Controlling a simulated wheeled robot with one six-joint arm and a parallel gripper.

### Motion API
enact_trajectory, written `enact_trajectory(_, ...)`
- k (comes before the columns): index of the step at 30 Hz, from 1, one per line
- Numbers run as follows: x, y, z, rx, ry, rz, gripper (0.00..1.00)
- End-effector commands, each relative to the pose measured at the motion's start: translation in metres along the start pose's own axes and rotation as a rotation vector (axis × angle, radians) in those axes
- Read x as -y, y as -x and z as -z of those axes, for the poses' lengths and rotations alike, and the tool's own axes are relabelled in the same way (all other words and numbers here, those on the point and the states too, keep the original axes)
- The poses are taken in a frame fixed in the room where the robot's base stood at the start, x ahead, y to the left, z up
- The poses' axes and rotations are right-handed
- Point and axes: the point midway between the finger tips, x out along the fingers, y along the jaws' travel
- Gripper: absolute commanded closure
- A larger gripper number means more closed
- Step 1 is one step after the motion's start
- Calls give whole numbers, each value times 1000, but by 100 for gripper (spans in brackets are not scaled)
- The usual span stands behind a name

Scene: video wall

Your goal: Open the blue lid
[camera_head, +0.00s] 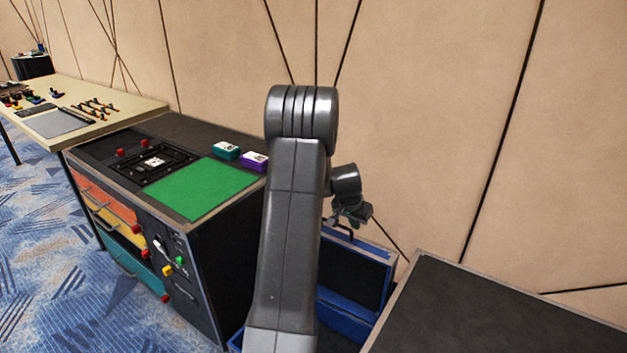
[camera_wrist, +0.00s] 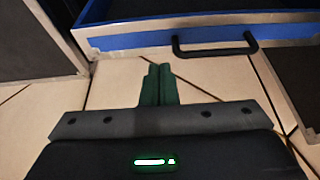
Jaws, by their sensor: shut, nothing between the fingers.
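The blue lid (camera_head: 376,246) stands raised, apparently upright, at the back of a low blue box (camera_head: 346,318). Its dark panel has a blue and pale metal edge, and the black handle is on its top edge. In the wrist view, the lid's blue edge (camera_wrist: 125,42) and black handle (camera_wrist: 214,50) cross the top. My gripper (camera_head: 347,217) is just above the lid's top edge in the head view. In the wrist view, its green fingers (camera_wrist: 158,72) are together and empty, apart from the handle in the picture. My arm hides much of the box.
A dark cabinet with a green mat (camera_head: 201,188), drawers and knobs stands left of the box. A dark-topped surface (camera_head: 480,310) with a pale edge is at the right. The beige wall (camera_head: 430,130) is close behind. Blue carpet is open at lower left.

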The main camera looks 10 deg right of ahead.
Motion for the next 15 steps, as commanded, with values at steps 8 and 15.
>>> enact_trajectory(8, 0, -1, 0, 0, 0, 0, 100)
enact_trajectory(15, 0, -23, 3, 2, -1, -2, 100)
